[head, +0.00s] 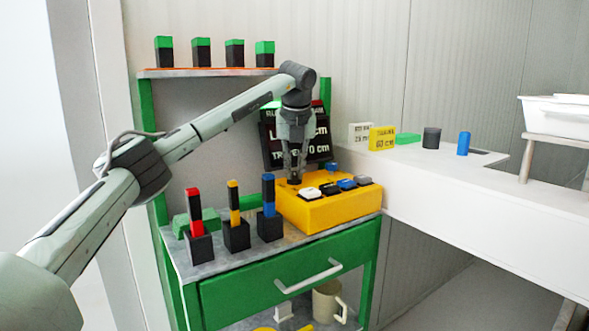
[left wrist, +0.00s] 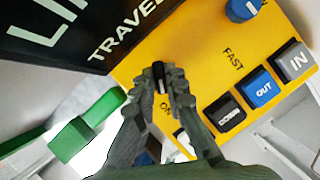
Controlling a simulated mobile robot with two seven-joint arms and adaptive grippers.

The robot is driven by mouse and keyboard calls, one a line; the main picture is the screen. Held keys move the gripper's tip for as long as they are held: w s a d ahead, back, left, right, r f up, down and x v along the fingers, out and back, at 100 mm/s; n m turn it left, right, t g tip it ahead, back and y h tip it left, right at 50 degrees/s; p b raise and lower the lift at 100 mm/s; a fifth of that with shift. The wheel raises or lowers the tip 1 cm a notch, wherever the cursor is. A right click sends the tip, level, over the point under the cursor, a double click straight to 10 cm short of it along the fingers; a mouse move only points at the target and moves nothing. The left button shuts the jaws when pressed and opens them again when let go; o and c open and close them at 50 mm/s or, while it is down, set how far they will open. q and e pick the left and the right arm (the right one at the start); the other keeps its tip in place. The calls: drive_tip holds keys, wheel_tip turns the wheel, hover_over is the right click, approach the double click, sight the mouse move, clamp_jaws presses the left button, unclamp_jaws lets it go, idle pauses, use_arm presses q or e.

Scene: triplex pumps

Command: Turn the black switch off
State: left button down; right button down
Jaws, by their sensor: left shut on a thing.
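The yellow control box (head: 335,213) stands on the green workbench; its top also shows in the left wrist view (left wrist: 195,50). My left gripper (head: 294,178) reaches down to the box's back left part. In the left wrist view its fingertips (left wrist: 161,80) are closed around the small black switch (left wrist: 158,70), whose tip shows between them. The word ON is printed close below the fingertips. The rest of the switch is hidden by the fingers, so its tilt cannot be told. My right gripper is not in view.
Beside the switch are a blue knob (head: 332,167) and several push buttons, including a white one (head: 310,194) and a black DOWN one (left wrist: 225,112). A dark sign (head: 300,140) stands behind. Red (head: 195,205), yellow and blue topped posts stand left on the bench.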

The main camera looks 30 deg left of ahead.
use_arm(q)
drive_tip(key=shift+m+h, duration=0.5)
drive_tip(key=shift+m, duration=1.1)
drive_tip(key=c, duration=1.6)
unclamp_jaws()
drive_tip(key=shift+t, duration=0.3)
drive_tip(key=shift+o, duration=0.2)
